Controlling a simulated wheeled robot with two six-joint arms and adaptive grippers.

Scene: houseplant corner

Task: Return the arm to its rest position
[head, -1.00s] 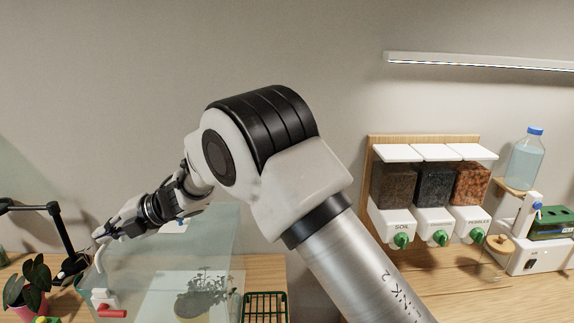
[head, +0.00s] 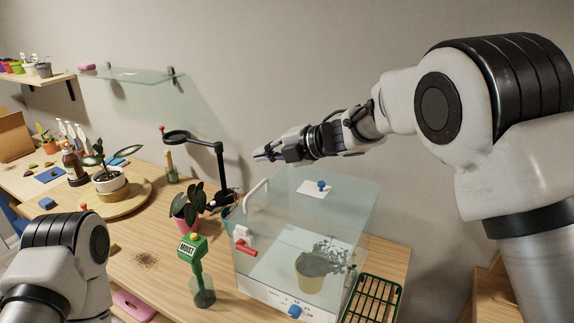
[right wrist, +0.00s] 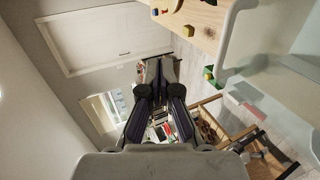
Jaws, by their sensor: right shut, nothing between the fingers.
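My right arm crosses the head view from the right. Its gripper (head: 265,154) is shut and empty, in the air over the back left of a clear glass case (head: 330,215). In the right wrist view the two dark fingers (right wrist: 158,68) are close together with nothing held between them. The case's white handle (head: 256,194) shows below and left of the gripper, apart from it in the picture. Only the upper part of my left arm shows at the lower left of the head view; its gripper is out of frame.
A black magnifier lamp (head: 220,165) and a dark-leaved plant in a pink pot (head: 182,210) stand left of the case. A green "MOIST" meter (head: 192,248) stands in front. A green rack (head: 372,300) lies right of it. A glass shelf (head: 130,75) hangs on the wall.

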